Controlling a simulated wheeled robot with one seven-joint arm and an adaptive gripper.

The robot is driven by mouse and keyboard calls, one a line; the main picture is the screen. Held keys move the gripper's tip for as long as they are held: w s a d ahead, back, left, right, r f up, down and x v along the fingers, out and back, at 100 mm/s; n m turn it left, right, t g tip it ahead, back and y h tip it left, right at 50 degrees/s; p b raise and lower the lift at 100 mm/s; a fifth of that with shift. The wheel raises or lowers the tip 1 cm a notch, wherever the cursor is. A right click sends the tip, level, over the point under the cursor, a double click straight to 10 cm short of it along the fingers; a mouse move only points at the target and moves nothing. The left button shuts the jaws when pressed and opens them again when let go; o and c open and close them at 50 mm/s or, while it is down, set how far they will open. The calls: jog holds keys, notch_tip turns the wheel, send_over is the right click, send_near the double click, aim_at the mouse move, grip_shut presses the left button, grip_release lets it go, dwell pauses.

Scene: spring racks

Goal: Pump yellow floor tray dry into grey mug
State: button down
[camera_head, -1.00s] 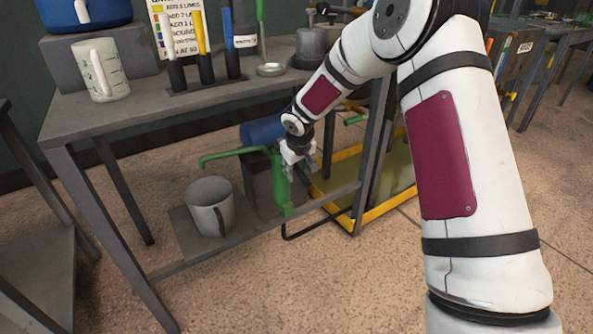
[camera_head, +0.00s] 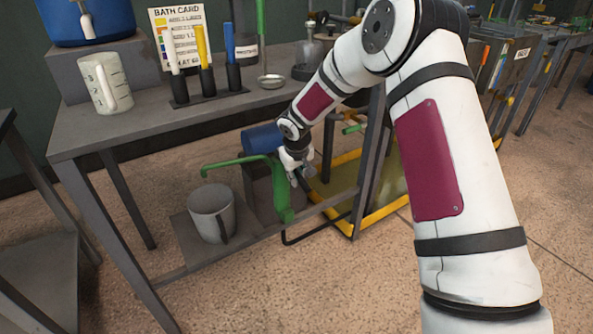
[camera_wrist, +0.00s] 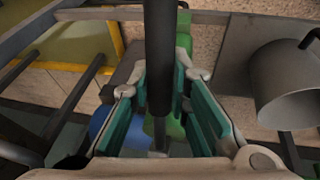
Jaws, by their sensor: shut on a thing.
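A green hand pump (camera_head: 280,188) stands on the low shelf of the bench, with its spout reaching left over the grey mug (camera_head: 208,203). The mug is upright on the shelf; its inside cannot be read. It also shows at the right of the wrist view (camera_wrist: 290,85). My gripper (camera_head: 297,165) is beside the pump, shut on its dark handle (camera_wrist: 159,50), which runs between the teal finger pads in the wrist view. The yellow floor tray (camera_head: 383,217) lies right of the bench, with an olive surface inside; how much liquid it holds is unclear.
A blue cylinder (camera_head: 262,138) lies behind the pump. The bench top (camera_head: 150,128) carries a white measuring jug (camera_head: 103,84), a pen rack (camera_head: 208,94) and a bath card (camera_head: 180,35). Bench legs and a black hose (camera_head: 312,234) stand close to my arm. The front floor is clear.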

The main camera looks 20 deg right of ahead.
aim_at(298, 172)
jog(key=shift+d+r+g+h+p, duration=0.1)
jog(key=shift+r+g+h+p, duration=0.2)
jog(key=shift+r+g+p, duration=1.4)
jog(key=shift+f+t+h+p, duration=0.15)
jog(key=shift+t+h+p, duration=0.15)
jog(key=shift+p, duration=0.95)
jog(key=c, duration=1.5)
grip_release()
jog(key=shift+s, duration=0.15)
jog(key=v, duration=1.2)
jog(key=shift+d, duration=0.1)
